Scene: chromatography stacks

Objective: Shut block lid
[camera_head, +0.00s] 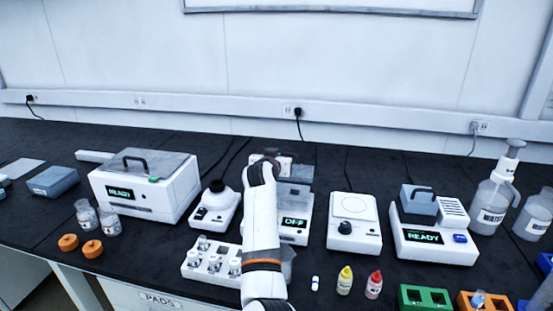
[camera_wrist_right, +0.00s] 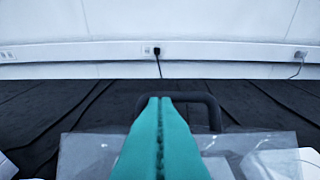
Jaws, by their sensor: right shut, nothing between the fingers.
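The white block unit with the OFF display (camera_head: 294,222) stands at the middle of the bench, partly hidden by my right arm. Its see-through lid (camera_head: 299,172) shows at the unit's back; I cannot tell how far it is raised. In the wrist view a clear panel (camera_wrist_right: 90,150) lies below and around the fingers, with a dark handle (camera_wrist_right: 213,112) just beyond them. My right gripper (camera_wrist_right: 160,100) has its teal fingers shut with nothing between them. It overlaps the handle in view; contact cannot be told. In the head view its tip is hard to make out. My left gripper is not in view.
A white box with a clear lid (camera_head: 145,185) stands at the left. A white dial unit (camera_head: 353,222) and a READY unit with a grey handled block (camera_head: 435,233) stand to the right. A vial rack (camera_head: 196,272) and small bottles (camera_head: 345,281) are in front.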

